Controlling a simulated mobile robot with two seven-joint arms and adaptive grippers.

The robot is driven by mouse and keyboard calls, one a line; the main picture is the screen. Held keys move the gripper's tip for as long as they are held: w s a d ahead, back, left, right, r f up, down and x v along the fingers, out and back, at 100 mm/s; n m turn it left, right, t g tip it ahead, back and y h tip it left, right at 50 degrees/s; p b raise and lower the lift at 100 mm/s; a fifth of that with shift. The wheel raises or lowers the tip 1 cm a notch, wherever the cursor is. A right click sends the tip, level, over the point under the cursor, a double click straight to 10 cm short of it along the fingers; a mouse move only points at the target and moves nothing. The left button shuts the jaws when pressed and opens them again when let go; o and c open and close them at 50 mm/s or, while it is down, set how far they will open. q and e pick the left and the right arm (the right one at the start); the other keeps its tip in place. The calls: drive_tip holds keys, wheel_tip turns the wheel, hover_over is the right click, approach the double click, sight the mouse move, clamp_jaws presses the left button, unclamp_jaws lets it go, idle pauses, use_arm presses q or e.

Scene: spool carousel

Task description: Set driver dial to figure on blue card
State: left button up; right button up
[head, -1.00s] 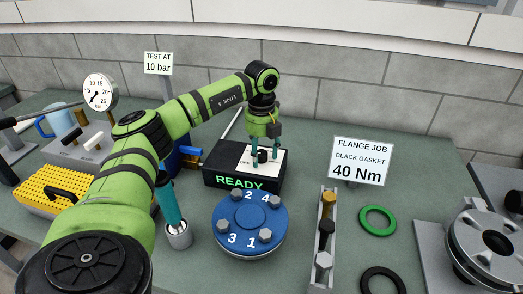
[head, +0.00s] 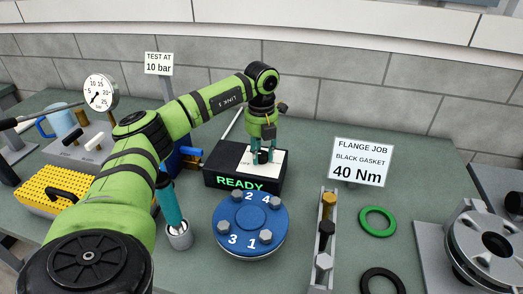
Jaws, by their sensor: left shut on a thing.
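A black box (head: 222,180) with a green READY readout stands mid-bench, with a white dial plate (head: 247,157) on top. A small black knob (head: 262,157) sits on this plate. My left gripper (head: 265,159) points down over the plate and is shut on the knob, its teal fingers on either side. The dial's figures are too small to read and partly hidden. A white card (head: 361,161) reads FLANGE JOB, BLACK GASKET, 40 Nm; no blue card shows. A teal-handled driver (head: 169,205) stands in a metal holder. My right gripper is not in view.
A blue flange (head: 250,217) with bolts numbered 1 to 4 is in front of the box. A bolt rack (head: 331,205), green ring (head: 377,221) and black ring (head: 383,280) lie right. A TEST AT 10 bar sign (head: 159,63) and gauge (head: 100,91) stand left.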

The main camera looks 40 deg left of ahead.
use_arm(q)
drive_tip(key=m, duration=0.3)
drive_tip(key=shift+s+d+f+m, duration=0.15)
drive_tip(key=shift+m, duration=0.25)
drive_tip(key=m+p, duration=0.1)
drive_tip(key=m, duration=0.2)
drive_tip(key=shift+m, duration=0.3)
drive_tip(key=m, duration=0.3)
drive_tip(key=shift+f+m, duration=0.1)
drive_tip(key=shift+m, duration=0.2)
drive_tip(key=m, duration=0.4)
drive_tip(key=shift+a, duration=0.2)
drive_tip(key=m, duration=0.5)
drive_tip(key=shift+m, duration=0.4)
drive_tip(key=shift+a+r+m, duration=0.1)
drive_tip(key=shift+r+m, duration=0.1)
drive_tip(key=shift+m, duration=1.7)
drive_tip(key=shift+r, duration=0.1)
drive_tip(key=o, duration=1.1)
drive_tip(key=shift+a, duration=0.2)
